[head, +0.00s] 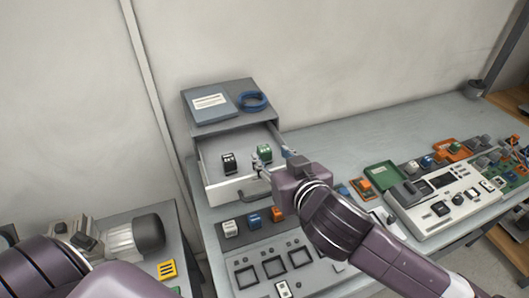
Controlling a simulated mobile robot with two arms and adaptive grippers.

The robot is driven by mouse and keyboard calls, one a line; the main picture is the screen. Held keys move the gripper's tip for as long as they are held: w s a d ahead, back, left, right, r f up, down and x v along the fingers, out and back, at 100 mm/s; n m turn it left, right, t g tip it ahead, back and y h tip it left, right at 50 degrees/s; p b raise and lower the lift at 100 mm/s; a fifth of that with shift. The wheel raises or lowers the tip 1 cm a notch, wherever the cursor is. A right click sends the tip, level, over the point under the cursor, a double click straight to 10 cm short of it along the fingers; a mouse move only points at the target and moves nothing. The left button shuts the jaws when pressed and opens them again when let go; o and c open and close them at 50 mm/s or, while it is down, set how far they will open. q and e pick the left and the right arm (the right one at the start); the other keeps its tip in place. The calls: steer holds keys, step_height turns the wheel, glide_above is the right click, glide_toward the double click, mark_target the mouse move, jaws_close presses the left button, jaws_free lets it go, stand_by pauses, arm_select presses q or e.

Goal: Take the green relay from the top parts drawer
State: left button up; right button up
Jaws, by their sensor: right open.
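The top parts drawer (222,188) is pulled out of a grey cabinet. Inside it lie a green relay (264,149) on the right and a black relay (228,160) on the left, apart from each other. My right gripper (274,156) is open at the drawer's right side. Its fingertips are close to the green relay, one at its left and one at its right in the picture. I cannot tell whether they touch it or how far above they are. Links of my left arm show at the lower left; I cannot make out its gripper.
The cabinet top carries a labelled grey box (210,104) and a blue coil (252,100). White, blue and orange relays (253,221) stand in front of the drawer. A panel with square openings (272,268) lies nearer. A white control unit (445,203) and a green tray (382,174) are right.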

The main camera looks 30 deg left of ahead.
mark_target(266, 150)
steer(key=shift+p+x, duration=0.45)
steer(key=shift+x, duration=1.95)
steer(key=shift+d, duration=0.1)
steer(key=shift+c, duration=0.3)
steer(key=c, duration=1)
jaws_close()
steer(key=shift+r, duration=0.1)
